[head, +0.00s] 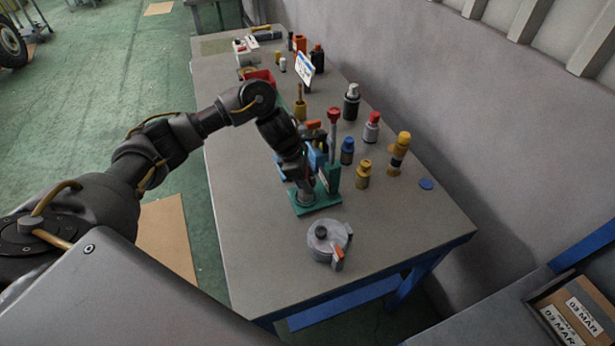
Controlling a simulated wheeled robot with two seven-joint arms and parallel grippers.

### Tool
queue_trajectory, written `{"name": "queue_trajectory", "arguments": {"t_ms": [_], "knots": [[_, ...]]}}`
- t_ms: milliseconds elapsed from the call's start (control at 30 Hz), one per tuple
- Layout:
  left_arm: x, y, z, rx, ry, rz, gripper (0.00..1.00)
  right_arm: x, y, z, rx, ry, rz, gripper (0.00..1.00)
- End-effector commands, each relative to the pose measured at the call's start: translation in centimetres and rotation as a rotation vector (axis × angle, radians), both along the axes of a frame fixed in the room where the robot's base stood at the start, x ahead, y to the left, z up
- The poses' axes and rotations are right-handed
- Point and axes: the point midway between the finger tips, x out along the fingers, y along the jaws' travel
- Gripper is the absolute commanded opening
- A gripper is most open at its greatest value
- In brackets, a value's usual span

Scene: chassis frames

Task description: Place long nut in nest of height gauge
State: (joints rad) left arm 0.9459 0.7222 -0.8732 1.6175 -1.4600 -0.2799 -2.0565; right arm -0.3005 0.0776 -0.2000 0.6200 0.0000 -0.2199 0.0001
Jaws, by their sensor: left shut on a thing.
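The height gauge (328,203) has a green base near the front of the grey workbench, with blue and green upright parts and a red-topped post behind. My left gripper (304,182) reaches down over this base from the left and is shut on a small grey piece, seemingly the long nut (305,196). The piece is low, at or just above the grey nest area of the base. The fingers and the arm hide much of it, so I cannot tell whether it touches the nest. My right gripper is not in view.
A round grey fixture (328,243) with an orange lever stands in front of the gauge. Several capped bottles, including a yellow one (364,175), stand to the right. A red bin (259,77) is farther back. The front right of the workbench (400,235) is clear.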

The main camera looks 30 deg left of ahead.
Motion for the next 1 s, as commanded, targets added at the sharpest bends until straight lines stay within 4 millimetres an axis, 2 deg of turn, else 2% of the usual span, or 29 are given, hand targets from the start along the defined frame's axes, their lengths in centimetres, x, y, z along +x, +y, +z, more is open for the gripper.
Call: {"name": "queue_trajectory", "arguments": {"t_ms": [267, 300, 433, 767, 867, 1000], "knots": [[0.0, 0.0, -0.6, 0.0, 0.0, -0.001, 0.0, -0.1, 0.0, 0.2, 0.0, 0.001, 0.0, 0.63], [-0.1, 0.0, -0.7, 0.001, 0.002, 0.0, 0.51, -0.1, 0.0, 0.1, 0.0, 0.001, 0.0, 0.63], [-0.1, 0.0, -0.6, 0.001, 0.001, 0.0, 0.68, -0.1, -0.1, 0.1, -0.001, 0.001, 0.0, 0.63], [0.0, 0.1, -0.4, 0.001, -0.002, 0.001, 0.7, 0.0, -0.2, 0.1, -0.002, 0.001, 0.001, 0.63], [0.0, 0.4, 0.4, 0.002, -0.005, 0.0, 0.7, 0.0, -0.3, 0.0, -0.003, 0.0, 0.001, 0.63], [-0.4, 1.4, 2.8, 0.004, -0.009, 0.001, 0.7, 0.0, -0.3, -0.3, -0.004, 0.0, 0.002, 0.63]]}}
